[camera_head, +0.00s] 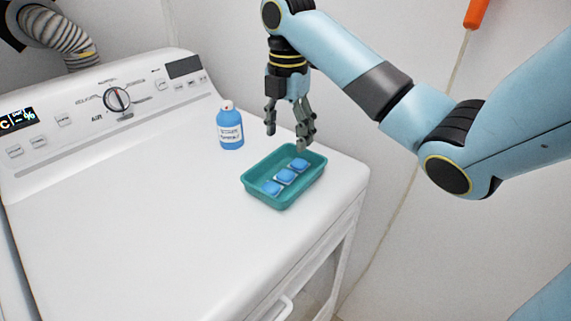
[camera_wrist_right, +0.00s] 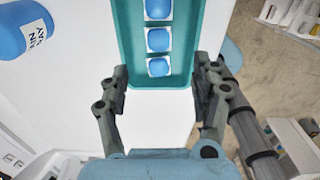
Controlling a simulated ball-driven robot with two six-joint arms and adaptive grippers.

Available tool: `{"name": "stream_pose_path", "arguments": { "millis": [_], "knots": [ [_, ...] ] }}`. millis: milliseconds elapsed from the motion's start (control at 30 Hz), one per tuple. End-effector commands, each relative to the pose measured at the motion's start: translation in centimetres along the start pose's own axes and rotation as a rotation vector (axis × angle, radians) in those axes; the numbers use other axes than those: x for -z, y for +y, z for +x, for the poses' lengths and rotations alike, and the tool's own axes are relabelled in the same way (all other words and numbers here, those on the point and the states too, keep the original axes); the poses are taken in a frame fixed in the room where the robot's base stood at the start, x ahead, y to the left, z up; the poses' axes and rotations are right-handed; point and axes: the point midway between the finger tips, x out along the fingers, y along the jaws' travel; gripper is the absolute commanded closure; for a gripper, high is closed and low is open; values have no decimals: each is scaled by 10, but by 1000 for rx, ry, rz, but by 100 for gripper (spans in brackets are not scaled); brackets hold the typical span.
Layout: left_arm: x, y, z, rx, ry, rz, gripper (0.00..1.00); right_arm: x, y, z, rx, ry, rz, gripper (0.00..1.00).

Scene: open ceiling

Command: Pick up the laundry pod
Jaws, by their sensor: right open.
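Three blue laundry pods with white edges lie in a row in a teal tray (camera_head: 285,205) on top of the white machine. In the head view they are a near pod (camera_head: 271,188), a middle pod (camera_head: 285,177) and a far pod (camera_head: 299,165). My right gripper (camera_head: 287,138) is open and empty, pointing down above the far end of the tray. In the right wrist view the tray (camera_wrist_right: 190,50) lies ahead of the open fingers (camera_wrist_right: 160,85), with the closest pod (camera_wrist_right: 158,67) just beyond the fingertips. My left gripper is out of view.
A blue bottle (camera_head: 229,127) with a white label stands left of the tray. The machine's control panel (camera_head: 110,100) runs along the back.

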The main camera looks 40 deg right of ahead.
Motion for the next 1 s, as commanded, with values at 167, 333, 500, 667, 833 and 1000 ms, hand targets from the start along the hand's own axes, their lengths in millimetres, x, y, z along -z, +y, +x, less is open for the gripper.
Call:
{"name": "stream_pose_path", "arguments": {
  "millis": [167,333,500,667,833,1000],
  "knots": [
    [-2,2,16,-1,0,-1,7,-3,2,15,7,7,-36,36],
    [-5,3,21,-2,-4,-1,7,-2,2,40,8,8,-33,36],
    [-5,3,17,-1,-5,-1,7,-2,2,59,6,7,-33,36],
    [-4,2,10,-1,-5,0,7,-2,3,84,8,8,-32,36],
    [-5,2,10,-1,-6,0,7,-3,3,102,6,6,-33,36],
    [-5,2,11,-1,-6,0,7,-3,3,104,4,5,-33,36]
  ]
}}
